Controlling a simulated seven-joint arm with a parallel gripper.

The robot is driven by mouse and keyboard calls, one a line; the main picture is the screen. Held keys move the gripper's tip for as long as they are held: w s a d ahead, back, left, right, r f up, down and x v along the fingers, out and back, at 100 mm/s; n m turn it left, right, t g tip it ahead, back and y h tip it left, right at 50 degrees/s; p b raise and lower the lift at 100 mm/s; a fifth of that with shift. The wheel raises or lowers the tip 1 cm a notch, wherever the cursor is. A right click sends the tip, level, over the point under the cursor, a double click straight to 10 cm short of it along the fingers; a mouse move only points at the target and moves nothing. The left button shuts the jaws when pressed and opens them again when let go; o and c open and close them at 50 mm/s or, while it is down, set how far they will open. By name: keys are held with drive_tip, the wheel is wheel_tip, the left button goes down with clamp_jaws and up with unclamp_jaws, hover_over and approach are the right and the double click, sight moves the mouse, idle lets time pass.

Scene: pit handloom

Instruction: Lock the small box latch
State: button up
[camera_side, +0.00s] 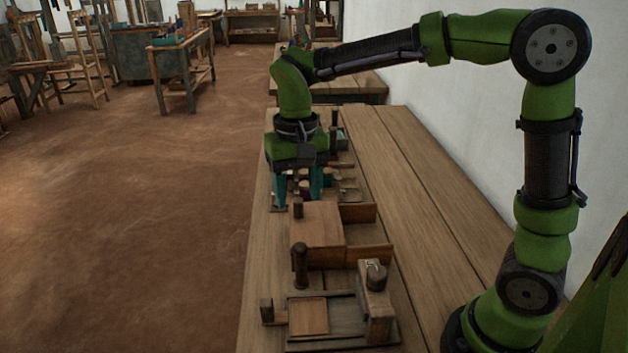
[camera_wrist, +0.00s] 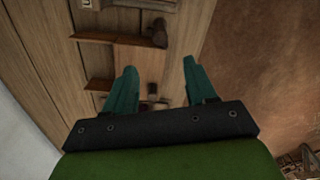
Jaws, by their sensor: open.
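My gripper (camera_side: 298,188) is open, its two teal fingers pointing down beyond the wooden box (camera_side: 318,236). Small round pegs (camera_side: 304,187) show between the fingers; I cannot tell whether they touch. The box has a flat lid with a short dark peg (camera_side: 298,209) at its far left corner and a taller dark post (camera_side: 301,265) at its near side. I cannot tell which part is the latch. In the wrist view my gripper (camera_wrist: 160,84) is open with nothing clearly held, and small dark parts (camera_wrist: 152,92) lie below between the fingers.
A wooden slide fixture (camera_side: 345,318) with an upright block (camera_side: 377,302) stands at the near end of the bench (camera_side: 425,215). Low wooden dividers (camera_side: 368,256) stand right of the box. The bench's right side is clear; a wall (camera_side: 440,120) runs behind it.

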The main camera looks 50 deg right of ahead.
sight(300, 246)
wheel_tip(300, 246, down, 12)
drive_tip(key=shift+f, duration=0.25)
clamp_jaws()
idle(0.4)
